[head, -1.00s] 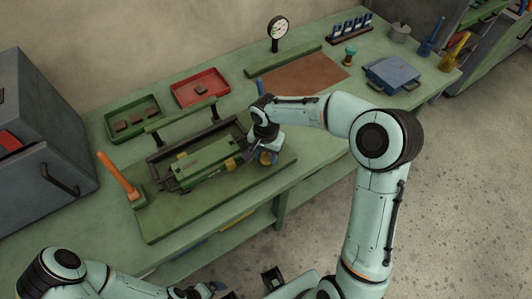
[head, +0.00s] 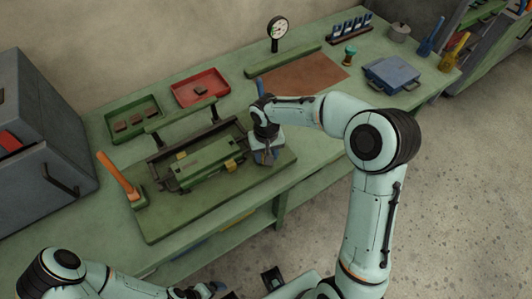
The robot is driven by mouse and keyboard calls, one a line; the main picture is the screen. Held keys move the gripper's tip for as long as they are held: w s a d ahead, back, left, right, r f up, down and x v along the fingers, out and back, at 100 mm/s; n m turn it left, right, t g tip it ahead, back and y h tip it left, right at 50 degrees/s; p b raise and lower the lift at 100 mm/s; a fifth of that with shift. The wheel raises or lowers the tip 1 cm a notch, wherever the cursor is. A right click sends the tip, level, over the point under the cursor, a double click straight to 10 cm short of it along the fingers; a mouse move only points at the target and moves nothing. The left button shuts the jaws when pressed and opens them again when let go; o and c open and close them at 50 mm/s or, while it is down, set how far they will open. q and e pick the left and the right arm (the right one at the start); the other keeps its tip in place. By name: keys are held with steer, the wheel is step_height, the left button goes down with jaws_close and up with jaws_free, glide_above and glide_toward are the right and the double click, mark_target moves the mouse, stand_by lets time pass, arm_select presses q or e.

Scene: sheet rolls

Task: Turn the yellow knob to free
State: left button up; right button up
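A green and dark grey roll fixture (head: 205,163) with small yellow parts (head: 231,165) sits on a green base plate (head: 165,222) on the bench. My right gripper (head: 265,157) points down at the right end of the fixture. It covers the place where the yellow knob showed earlier. The knob is now hidden or nearly so, and I cannot tell whether the fingers are closed on it. An orange-handled lever (head: 118,176) stands at the plate's left end. My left gripper (head: 216,287) is low at the bottom edge, small and partly cut off; its fingers are unclear.
Behind the fixture are a green tray (head: 155,111) and a red tray (head: 222,91) with dark blocks. A dial gauge (head: 278,29), a brown mat (head: 312,73) and a blue case (head: 394,73) stand farther right. A grey cabinet (head: 35,150) stands at the left.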

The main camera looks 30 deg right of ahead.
steer(key=n, duration=0.5)
steer(key=shift+r+n+p, duration=0.1)
steer(key=shift+n+p, duration=0.2)
steer(key=shift+p, duration=0.05)
arm_select(q)
steer(key=shift+w+r+p, duration=0.25)
steer(key=shift+w+r, duration=0.1)
steer(key=shift+r, duration=0.2)
steer(key=shift+w+r+p, duration=0.2)
steer(key=shift+w+r, duration=0.1)
steer(key=shift+r, duration=0.2)
arm_select(e)
steer(key=n, duration=0.5)
steer(key=shift+d, duration=0.1)
steer(key=o, duration=1.1)
steer(key=shift+c, duration=0.2)
arm_select(q)
steer(key=shift+w+r+p, duration=0.6)
steer(key=shift+r, duration=0.2)
arm_select(e)
step_height(320, 180, up, 13)
steer(key=shift+r, duration=0.15)
